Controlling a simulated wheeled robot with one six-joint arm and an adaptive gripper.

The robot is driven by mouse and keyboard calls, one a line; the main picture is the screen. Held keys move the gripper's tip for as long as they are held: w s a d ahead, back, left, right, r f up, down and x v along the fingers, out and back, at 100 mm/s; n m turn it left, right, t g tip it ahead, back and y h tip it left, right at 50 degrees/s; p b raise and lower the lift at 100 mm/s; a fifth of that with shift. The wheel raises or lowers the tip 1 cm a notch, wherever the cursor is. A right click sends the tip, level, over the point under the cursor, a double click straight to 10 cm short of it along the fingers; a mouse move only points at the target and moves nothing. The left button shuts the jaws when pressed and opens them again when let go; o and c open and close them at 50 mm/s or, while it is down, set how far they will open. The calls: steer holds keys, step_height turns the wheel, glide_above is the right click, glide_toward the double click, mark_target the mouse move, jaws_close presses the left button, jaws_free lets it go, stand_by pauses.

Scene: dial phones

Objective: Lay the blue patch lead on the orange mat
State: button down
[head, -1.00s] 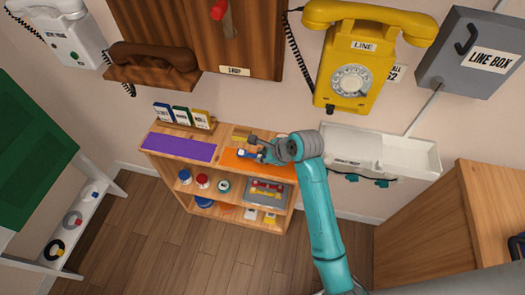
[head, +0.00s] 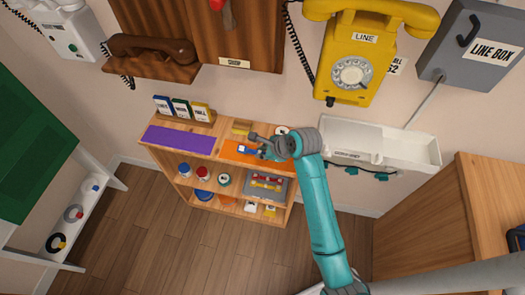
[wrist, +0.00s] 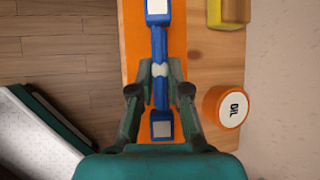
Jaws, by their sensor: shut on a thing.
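The blue patch lead (wrist: 159,45) shows in the wrist view as a blue bar with a pale block at each end and a white band at its middle. My gripper (wrist: 160,85) is shut on it near that band. The lead is over the orange mat (wrist: 178,50); I cannot tell whether it touches the mat. In the head view my gripper (head: 262,148) is above the orange mat (head: 232,156) on the shelf top, with part of the blue lead (head: 245,150) showing. My arm hides the mat's right part.
A purple mat (head: 180,140) lies left of the orange one. An orange tin marked OIL (wrist: 225,107) stands right of the mat in the wrist view, near a yellow block (wrist: 228,12). A white tray (head: 400,150) hangs on the wall to the right.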

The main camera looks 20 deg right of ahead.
steer(key=shift+f, duration=0.7)
steer(key=c, duration=1.1)
jaws_free()
steer(key=shift+o, duration=0.2)
steer(key=shift+s+r, duration=0.1)
steer(key=v, duration=1.1)
steer(key=shift+d+r, duration=0.2)
steer(key=shift+r, duration=0.1)
steer(key=shift+s+f, duration=0.1)
steer(key=shift+s, duration=0.05)
steer(key=s+a+f+n+t+h, duration=0.1)
steer(key=s+a+f+n+t, duration=0.1)
steer(key=s+f+n, duration=0.45)
steer(key=s+a+f+n+t+h, duration=0.1)
steer(key=s+f+n+t+h, duration=0.15)
steer(key=s, duration=0.65)
steer(key=s+r+n+t, duration=0.2)
steer(key=s+r+n, duration=0.4)
steer(key=s, duration=0.4)
steer(key=s+a+r+n+t, duration=0.1)
steer(key=s+r+n, duration=0.5)
steer(key=s+n, duration=0.3)
steer(key=shift+s+r+t, duration=0.2)
steer(key=shift+s+t, duration=0.15)
steer(key=shift+s, duration=0.25)
